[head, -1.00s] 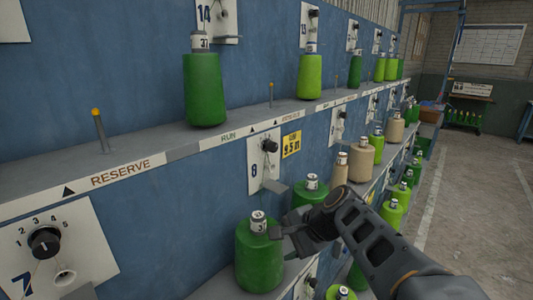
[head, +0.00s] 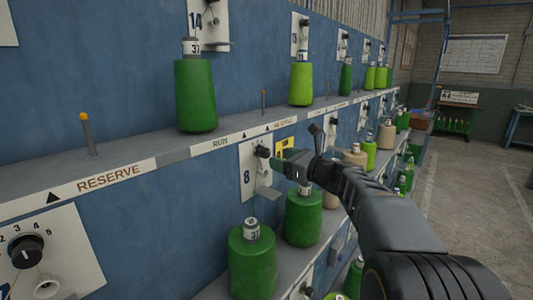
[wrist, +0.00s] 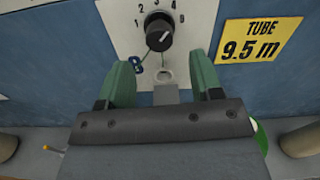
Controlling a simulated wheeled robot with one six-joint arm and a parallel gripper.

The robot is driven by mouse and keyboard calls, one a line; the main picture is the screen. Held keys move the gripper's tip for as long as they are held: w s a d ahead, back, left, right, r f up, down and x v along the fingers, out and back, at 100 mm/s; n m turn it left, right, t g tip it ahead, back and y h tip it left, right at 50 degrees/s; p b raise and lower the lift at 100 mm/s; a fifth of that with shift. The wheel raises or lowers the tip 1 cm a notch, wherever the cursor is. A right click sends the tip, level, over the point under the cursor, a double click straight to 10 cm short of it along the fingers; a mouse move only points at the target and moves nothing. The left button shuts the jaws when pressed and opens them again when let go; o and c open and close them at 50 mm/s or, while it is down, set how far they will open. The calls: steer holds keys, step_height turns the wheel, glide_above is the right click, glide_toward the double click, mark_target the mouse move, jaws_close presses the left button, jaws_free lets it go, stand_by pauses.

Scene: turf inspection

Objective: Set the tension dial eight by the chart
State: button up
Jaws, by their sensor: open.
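The tension dial eight (head: 263,151) is a black knob on a white plate marked 8 (head: 246,176), on the blue panel. In the wrist view the dial (wrist: 159,32) stands near the top, with a numbered scale around it. A pale mark shows on the knob, but I cannot tell surely which number it points to. My gripper (head: 286,166) is open in front of the plate, just right of the dial. In the wrist view its green fingers (wrist: 162,72) lie below the dial, apart from each other, with nothing between them. A white gridded chart (head: 475,53) hangs on the far wall, unreadable.
A yellow sign (wrist: 260,39) reading TUBE 9.5 m is right of the plate. Green cones (head: 252,262) stand on the shelf below, and another green cone (head: 196,95) on the upper ledge. The dial seven (head: 26,251) is at lower left. Open floor (head: 450,190) lies right.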

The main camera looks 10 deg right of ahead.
mark_target(268, 154)
steer(key=shift+p+x, duration=0.4)
steer(key=shift+x, duration=2.75)
steer(key=shift+c, duration=0.3)
steer(key=c, duration=0.9)
steer(key=shift+o, duration=0.2)
